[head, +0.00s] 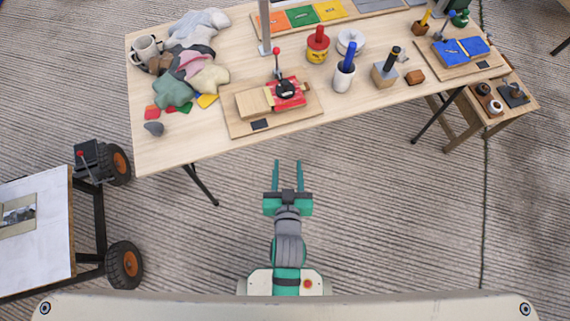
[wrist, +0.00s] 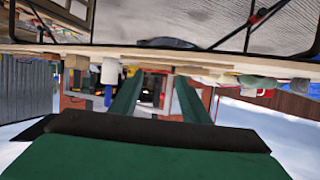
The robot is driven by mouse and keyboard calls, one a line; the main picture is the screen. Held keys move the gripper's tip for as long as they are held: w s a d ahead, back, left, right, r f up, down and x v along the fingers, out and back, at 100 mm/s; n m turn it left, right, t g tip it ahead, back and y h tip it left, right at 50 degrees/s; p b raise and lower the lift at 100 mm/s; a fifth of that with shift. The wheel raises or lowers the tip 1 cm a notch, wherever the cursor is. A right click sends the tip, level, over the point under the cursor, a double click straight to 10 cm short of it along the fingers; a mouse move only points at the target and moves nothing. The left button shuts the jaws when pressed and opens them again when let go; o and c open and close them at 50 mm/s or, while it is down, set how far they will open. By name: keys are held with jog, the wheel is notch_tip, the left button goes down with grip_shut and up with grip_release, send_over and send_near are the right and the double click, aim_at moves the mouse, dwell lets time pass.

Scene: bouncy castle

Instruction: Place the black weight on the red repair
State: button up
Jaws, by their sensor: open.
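The red repair (head: 301,98) lies over the right part of a beige strip on a wooden board (head: 292,121) at the table's front middle. A black round piece that looks like the black weight (head: 287,90) rests on the red repair. A thin rod with a red knob (head: 276,50) rises just behind it. My gripper (head: 288,163) is open and empty, in front of the table's near edge, with its fingers pointing toward the board. In the wrist view my two green fingers (wrist: 155,98) stand apart with nothing gripped; the weight cannot be made out there.
A side shelf (head: 465,125) at right holds dark round pieces. A wheeled cart (head: 100,215) stands left.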

jog(key=s+r, duration=0.3)
jog(key=s, duration=0.6)
jog(key=s+r+t, duration=0.1)
jog(key=s+r, duration=0.2)
jog(key=s, duration=0.6)
jog(key=shift+s+a+t, duration=0.2)
jog(key=shift+a+t, duration=0.1)
jog(key=shift+a, duration=0.05)
